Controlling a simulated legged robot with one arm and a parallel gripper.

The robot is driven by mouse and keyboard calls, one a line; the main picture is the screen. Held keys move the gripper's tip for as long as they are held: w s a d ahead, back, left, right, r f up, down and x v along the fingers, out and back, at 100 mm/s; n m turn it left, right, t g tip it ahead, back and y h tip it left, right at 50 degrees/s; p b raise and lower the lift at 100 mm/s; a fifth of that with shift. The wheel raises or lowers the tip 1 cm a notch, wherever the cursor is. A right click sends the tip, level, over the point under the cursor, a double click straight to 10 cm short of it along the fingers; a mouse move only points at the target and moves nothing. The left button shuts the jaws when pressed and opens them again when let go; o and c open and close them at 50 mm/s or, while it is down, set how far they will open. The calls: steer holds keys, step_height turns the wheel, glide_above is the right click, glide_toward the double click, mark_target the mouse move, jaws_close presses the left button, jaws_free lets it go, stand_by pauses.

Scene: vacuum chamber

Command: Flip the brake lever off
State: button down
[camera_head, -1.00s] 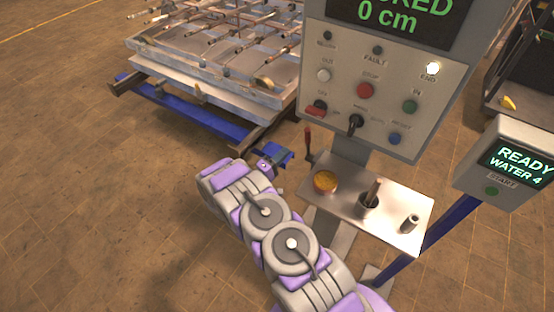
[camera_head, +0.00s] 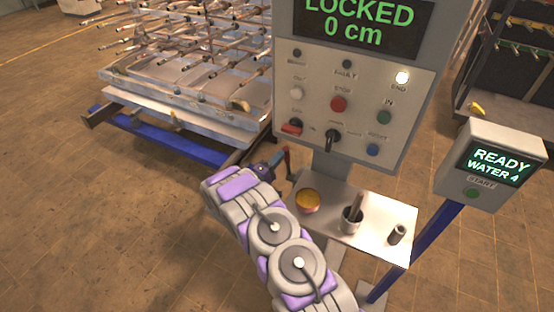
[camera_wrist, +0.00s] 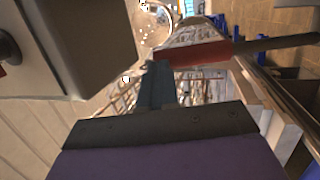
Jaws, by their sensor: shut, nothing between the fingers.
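A lever with a red grip (camera_head: 287,160), which I take for the brake lever, stands upright at the left side of the panel's post. In the wrist view its red grip (camera_wrist: 195,54) and dark rod lie across the upper part, just beyond my fingertips. My gripper (camera_head: 272,163) is shut and empty, its blue fingers right beside the grip. In the wrist view my shut gripper (camera_wrist: 157,80) points at the left end of the red grip. I cannot tell whether they touch. The lever's lower end is mostly hidden behind my arm.
The control panel (camera_head: 352,105) above reads LOCKED 0 cm. A metal shelf (camera_head: 375,232) holds a yellow-topped tin (camera_head: 308,200) and a cup (camera_head: 351,220). A loaded rack (camera_head: 180,90) is at the back left. A READY box (camera_head: 490,165) stands right. Floor at left is clear.

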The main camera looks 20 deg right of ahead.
steer(key=w+d+p, duration=0.1)
steer(key=d+r+y+p, duration=0.1)
steer(key=p, duration=0.1)
steer(key=w+d+r+g+y+p, duration=0.1)
steer(key=p, duration=0.1)
steer(key=shift+w+d, duration=0.2)
steer(key=shift+w, duration=0.1)
steer(key=shift+w+d+n+y+p, duration=0.35)
steer(key=shift+d+y+p, duration=0.1)
steer(key=shift+p, duration=0.1)
steer(key=shift+a, duration=0.1)
steer(key=shift+w, duration=0.1)
